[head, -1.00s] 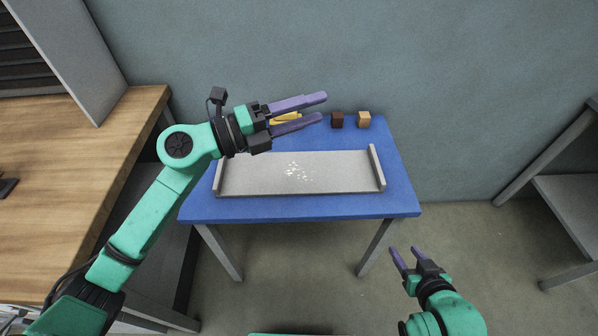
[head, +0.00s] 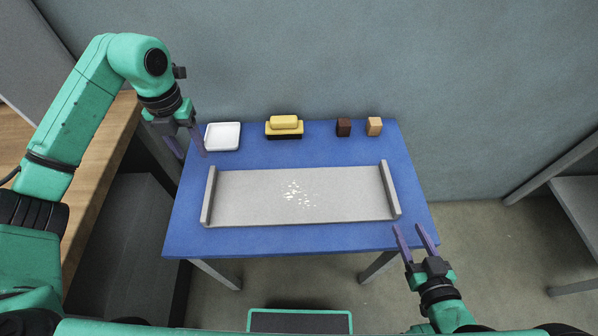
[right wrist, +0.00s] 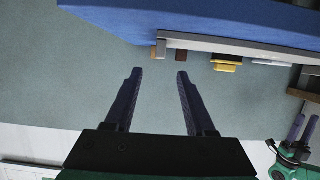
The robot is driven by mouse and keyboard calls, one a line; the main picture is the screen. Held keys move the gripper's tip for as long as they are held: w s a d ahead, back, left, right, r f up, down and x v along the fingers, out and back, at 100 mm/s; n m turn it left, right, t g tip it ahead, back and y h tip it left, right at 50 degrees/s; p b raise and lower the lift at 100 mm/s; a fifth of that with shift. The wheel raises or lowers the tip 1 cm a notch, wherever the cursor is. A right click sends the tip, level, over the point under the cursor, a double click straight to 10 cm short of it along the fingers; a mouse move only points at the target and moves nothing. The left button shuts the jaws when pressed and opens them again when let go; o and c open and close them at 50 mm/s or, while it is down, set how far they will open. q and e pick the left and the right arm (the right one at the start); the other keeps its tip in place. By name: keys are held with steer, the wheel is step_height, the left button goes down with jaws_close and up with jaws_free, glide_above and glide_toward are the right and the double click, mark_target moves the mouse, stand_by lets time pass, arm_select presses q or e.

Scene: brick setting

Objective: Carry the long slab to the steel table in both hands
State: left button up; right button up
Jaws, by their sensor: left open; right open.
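The long slab (head: 255,195) is grey, with a raised lip at each short end and white specks near its middle. It lies flat on a blue table (head: 300,240). My left gripper (head: 189,153) is open and empty, pointing down beyond the slab's left end, close to the table's left edge. The steel table cannot be made out with certainty.
A white dish (head: 223,136), a yellow and black block (head: 284,127), a dark brown cube (head: 343,127) and a tan cube (head: 374,126) stand along the table's back. A wooden counter (head: 110,150) is at left. A grey shelf-like unit (head: 580,200) is at the right edge.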

mark_target(393, 193)
steer(key=shift+s, duration=0.1)
arm_select(q)
steer(key=f, duration=0.4)
steer(key=s+f, duration=0.1)
steer(key=f, duration=0.8)
steer(key=shift+s+d+f, duration=0.1)
steer(key=shift+s+f, duration=0.1)
steer(key=shift+f, duration=0.2)
arm_select(e)
steer(key=x, duration=1.3)
steer(key=shift+w, duration=0.3)
arm_select(q)
jaws_close()
arm_select(e)
steer(key=shift+r, duration=0.1)
jaws_close()
